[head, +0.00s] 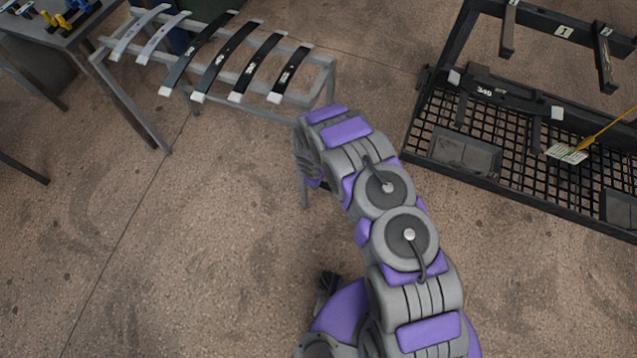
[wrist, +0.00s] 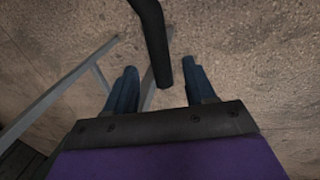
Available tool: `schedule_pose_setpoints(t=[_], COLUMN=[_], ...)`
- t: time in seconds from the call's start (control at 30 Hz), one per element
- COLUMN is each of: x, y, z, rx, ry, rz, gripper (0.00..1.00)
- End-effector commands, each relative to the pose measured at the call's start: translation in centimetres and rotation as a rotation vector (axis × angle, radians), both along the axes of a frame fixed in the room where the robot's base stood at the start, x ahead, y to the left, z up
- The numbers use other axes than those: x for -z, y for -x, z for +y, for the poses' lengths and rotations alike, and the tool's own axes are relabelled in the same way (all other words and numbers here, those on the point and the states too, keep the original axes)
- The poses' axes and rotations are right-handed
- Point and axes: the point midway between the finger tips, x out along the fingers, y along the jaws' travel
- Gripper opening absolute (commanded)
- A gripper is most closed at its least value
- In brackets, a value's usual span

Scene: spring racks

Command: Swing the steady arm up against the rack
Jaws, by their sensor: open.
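A dark rounded bar (wrist: 152,32), likely the steady arm, comes down from the top of the wrist view, bends slightly and ends between my fingers. My gripper (wrist: 160,67) is open, its two blue fingers apart on either side of the bar's lower end; I see no clear contact. In the head view my own arm hides the gripper and this bar. The grey rack (head: 318,64) stands at the upper left, beyond my wrist, with several curved leaf springs (head: 225,62) laid across it. A grey rail (wrist: 60,92) shows left of my fingers in the wrist view.
A black mesh-floored frame (head: 415,125) stands at the right, with a bar marked 340 (head: 485,91) and a yellow pointed rod (head: 606,127). A table (head: 75,37) with small yellow and blue parts is at the far upper left. The concrete floor at the left front is clear.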

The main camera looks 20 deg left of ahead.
Motion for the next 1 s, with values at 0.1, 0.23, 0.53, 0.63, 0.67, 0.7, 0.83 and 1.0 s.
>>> schedule_pose_setpoints(t=[0.1,0.23,0.53,0.63,0.67,0.7,0.83,1.0], x=[1.9,3.4,4.4,4.4,4.4,4.4,4.4,4.4], y=[-0.4,-0.6,-1.0,-1.0,-1.0,-1.0,-1.0,-1.0], z=[0.1,0.0,0.0,0.0,0.0,0.0,0.0,0.0], rx=[0.000,0.000,0.000,0.000,0.000,0.000,0.000,0.000], ry=[-0.002,-0.001,-0.002,-0.002,-0.002,-0.002,-0.002,-0.002], rz=[-0.002,-0.001,-0.002,-0.002,-0.002,-0.002,-0.002,-0.002], gripper=[0.55,0.55,0.55,0.55,0.55,0.55,0.45,0.29])
